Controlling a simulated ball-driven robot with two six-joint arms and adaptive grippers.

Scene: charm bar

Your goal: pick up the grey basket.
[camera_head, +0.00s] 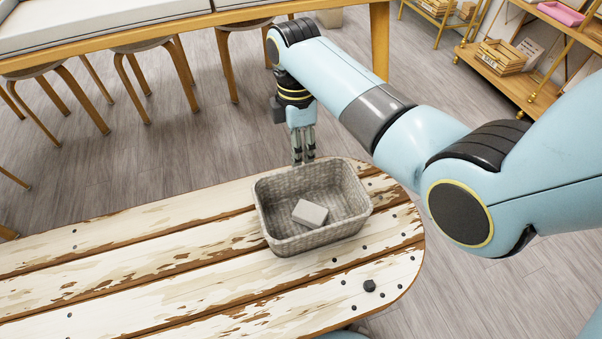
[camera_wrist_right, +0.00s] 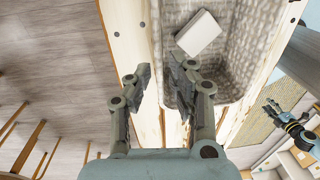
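The grey woven basket (camera_head: 273,233) stands upright on the right end of the weathered plank table, with a small pale block (camera_head: 310,213) lying inside. My right gripper (camera_head: 303,158) points down at the basket's far rim. In the right wrist view its fingers (camera_wrist_right: 163,78) are apart with nothing gripped; one is over the basket side (camera_wrist_right: 240,60), the other outside the rim. I cannot tell whether they reach below the rim. My left gripper (camera_wrist_right: 270,110) shows small at the right of the wrist view, its fingers seeming spread, away from the basket; the head view does not show it.
The plank table (camera_head: 120,255) is bare to the left of the basket. Stools (camera_head: 150,60) and a long white-topped bench (camera_head: 100,22) stand behind. A wooden shelf (camera_head: 510,82) is at the far right.

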